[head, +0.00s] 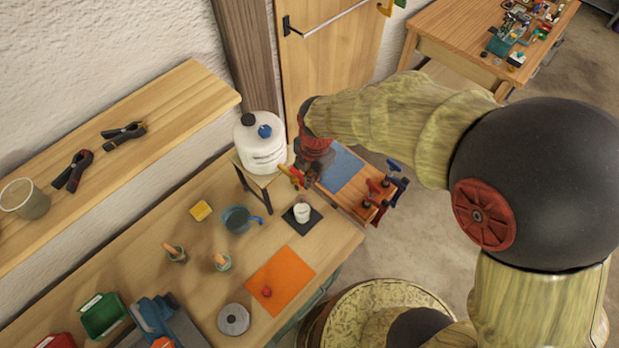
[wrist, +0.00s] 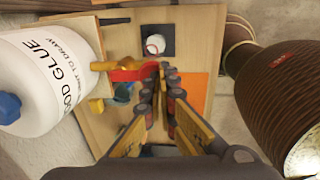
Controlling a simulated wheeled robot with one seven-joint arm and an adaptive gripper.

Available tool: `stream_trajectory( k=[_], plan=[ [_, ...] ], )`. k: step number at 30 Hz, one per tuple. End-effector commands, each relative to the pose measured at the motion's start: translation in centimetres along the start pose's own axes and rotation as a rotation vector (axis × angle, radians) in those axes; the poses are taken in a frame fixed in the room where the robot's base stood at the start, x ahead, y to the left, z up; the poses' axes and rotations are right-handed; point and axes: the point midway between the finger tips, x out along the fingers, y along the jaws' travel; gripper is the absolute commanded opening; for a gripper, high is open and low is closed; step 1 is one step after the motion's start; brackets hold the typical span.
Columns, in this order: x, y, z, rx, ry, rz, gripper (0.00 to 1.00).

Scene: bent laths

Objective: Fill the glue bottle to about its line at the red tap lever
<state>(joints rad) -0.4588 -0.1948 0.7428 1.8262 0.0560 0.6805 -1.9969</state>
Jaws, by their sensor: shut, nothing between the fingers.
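A large white wood glue container (head: 261,150) stands on a small wooden stand; its lettering shows in the wrist view (wrist: 45,75). A yellow tap (wrist: 103,66) sticks out of it, with a red tap lever (wrist: 130,73). The white glue bottle (head: 302,211) stands upright on a dark square pad (head: 292,220), near the tap; in the wrist view the bottle (wrist: 155,44) is seen from above. Its line and glue level cannot be made out. My gripper (wrist: 163,68) is shut and empty, its fingertips right at the lever's free end. I cannot tell whether they touch it.
A blue-green mug (head: 236,219), a yellow block (head: 201,210), two small pots with wooden handles and an orange mat (head: 280,279) share the bench. Clamps sit at the bench's far end. A shelf (head: 90,150) runs along the wall. A barrel-like stool (head: 375,300) stands beside the bench.

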Motion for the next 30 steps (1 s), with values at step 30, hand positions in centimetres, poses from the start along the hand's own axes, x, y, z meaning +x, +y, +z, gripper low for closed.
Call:
stream_trajectory(
  k=[30],
  plan=[
    [2.8, -1.0, 0.0, 0.000, 0.000, 0.285, 0.00]
  ],
)
